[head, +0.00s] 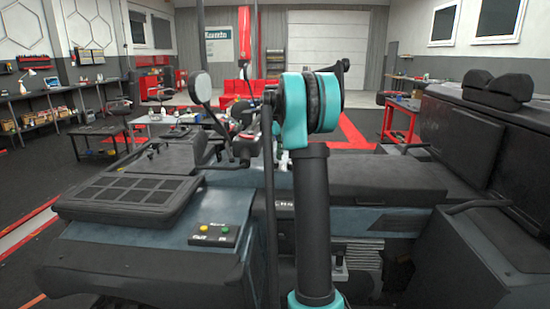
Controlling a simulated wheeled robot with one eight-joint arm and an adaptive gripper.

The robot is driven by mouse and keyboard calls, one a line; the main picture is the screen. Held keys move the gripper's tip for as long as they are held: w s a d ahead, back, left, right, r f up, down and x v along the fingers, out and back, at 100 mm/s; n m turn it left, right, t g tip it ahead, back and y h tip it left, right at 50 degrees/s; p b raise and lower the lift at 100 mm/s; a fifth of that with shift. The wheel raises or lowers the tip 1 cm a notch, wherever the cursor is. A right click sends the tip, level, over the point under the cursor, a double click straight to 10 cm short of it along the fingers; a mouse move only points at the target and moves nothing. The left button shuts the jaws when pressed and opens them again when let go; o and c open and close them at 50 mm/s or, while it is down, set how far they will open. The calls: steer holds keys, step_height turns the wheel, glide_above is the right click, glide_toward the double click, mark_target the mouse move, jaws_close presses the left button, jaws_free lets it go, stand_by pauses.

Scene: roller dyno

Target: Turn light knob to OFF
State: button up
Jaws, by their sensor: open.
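I cannot make out a light knob for certain. A small dark control box (214,237) sits on the blue-grey machine at the lower left, with a yellow button (204,228) and a green button (225,229) on it. Its lettering is too small to read. My arm rises through the middle of the view, with a black link and a teal joint at its top. I cannot see my gripper or its fingers, so its place relative to the controls is hidden.
A black grille panel (128,190) lies left of the control box. Round mirrors on stalks (200,88) stand behind it. Dark seats or cabinets (470,130) fill the right side. A red-framed workbench (402,115) stands at the back right. Open floor (40,175) shows at left.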

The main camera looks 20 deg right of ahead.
steer(key=shift+f, duration=0.55)
jaws_close()
